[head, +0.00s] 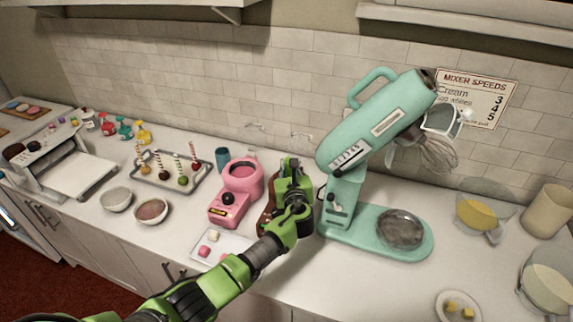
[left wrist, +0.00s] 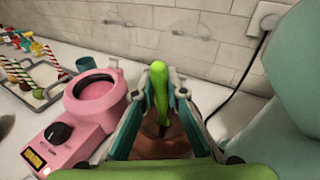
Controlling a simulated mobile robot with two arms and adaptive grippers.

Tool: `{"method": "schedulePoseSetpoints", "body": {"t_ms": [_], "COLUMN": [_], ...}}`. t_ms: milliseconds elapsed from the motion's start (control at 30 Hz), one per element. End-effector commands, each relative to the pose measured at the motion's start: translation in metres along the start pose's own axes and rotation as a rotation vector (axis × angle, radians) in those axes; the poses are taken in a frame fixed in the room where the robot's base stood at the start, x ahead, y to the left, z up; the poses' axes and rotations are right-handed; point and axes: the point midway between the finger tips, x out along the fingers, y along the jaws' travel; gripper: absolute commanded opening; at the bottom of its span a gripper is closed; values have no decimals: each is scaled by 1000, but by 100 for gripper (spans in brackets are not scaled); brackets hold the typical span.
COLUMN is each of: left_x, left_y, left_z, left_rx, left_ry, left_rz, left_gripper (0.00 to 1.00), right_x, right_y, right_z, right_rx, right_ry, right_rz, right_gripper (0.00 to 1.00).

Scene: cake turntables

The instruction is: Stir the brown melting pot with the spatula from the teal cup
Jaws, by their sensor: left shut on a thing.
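My left gripper (head: 292,180) is shut on a bright green spatula (left wrist: 160,92), which stands upright between the fingers in the left wrist view. The brown melting pot (head: 267,216) is mostly hidden behind my gripper in the head view. In the left wrist view the brown pot (left wrist: 150,149) shows below the fingers, and the spatula's lower part reaches down to its bowl. Its tip is hidden, so I cannot tell how deep it sits. The teal cup (head: 222,159) stands at the back left, and no spatula shows in it. My right gripper is not in view.
A pink melting pot (head: 238,187) stands just left of the brown one. A teal stand mixer (head: 352,200) is close on the right. A tray of cake pops (head: 170,172) and two bowls (head: 151,210) lie left. A small tray (head: 217,250) is in front.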

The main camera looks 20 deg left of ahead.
Motion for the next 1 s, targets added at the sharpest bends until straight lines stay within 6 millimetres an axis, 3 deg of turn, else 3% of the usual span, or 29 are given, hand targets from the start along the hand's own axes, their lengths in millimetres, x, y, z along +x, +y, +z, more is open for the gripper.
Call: {"method": "schedulePoseSetpoints", "body": {"t_ms": [267,1000], "left_x": [0,-8], "left_y": [0,-3], "left_z": [2,50], "left_rx": [0,-1], "left_ry": [-1,-2], "left_rz": [0,1], "left_gripper": [0,0], "right_x": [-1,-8], "right_y": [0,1], "right_z": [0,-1], "right_rx": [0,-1], "right_ry": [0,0], "right_rz": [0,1], "right_gripper": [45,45]}}
